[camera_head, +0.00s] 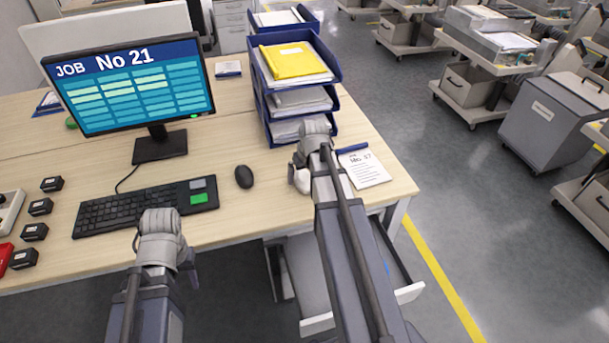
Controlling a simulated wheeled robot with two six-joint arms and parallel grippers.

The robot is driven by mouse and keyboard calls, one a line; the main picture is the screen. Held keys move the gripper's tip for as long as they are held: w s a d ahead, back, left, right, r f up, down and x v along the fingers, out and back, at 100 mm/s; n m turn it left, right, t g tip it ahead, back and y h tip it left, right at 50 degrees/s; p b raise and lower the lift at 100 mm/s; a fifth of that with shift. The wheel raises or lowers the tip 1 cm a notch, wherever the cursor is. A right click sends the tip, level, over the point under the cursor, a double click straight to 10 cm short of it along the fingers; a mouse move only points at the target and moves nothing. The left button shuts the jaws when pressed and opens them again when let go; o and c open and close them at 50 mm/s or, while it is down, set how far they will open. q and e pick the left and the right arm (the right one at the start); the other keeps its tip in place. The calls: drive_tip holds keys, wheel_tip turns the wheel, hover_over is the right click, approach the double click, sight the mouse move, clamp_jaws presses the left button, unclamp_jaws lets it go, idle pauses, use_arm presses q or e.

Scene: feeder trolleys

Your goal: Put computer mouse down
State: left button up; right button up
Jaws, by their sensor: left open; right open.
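A black computer mouse (244,177) lies on the light wooden desk (265,212), right of the black keyboard (130,209), with a clear gap between them. My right gripper (300,176) is over the desk to the right of the mouse, apart from it. It is open, and its fingers are mostly hidden by my own wrist. My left gripper (190,268) is in front of the desk's near edge, below the keyboard in the picture. It is open, and nothing shows in it.
A monitor (130,85) stands behind the keyboard. Small black boxes (40,207) line the left.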

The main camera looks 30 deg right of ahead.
sight(308, 185)
drive_tip(key=p+v, duration=1)
drive_tip(key=v, duration=0.1)
drive_tip(key=shift+r, duration=0.25)
drive_tip(key=s+a+n+g, duration=0.1)
drive_tip(key=s+a, duration=0.3)
drive_tip(key=a, duration=0.6)
drive_tip(key=s+a+n+g, duration=0.1)
drive_tip(key=s+a, duration=0.3)
drive_tip(key=a, duration=0.6)
drive_tip(key=s+a+n+g, duration=0.1)
drive_tip(key=s+a+n, duration=0.2)
drive_tip(key=a, duration=0.6)
drive_tip(key=shift+s+a+f+n+g+h, duration=0.3)
drive_tip(key=shift+s+a+f+h, duration=0.1)
drive_tip(key=shift+s, duration=0.35)
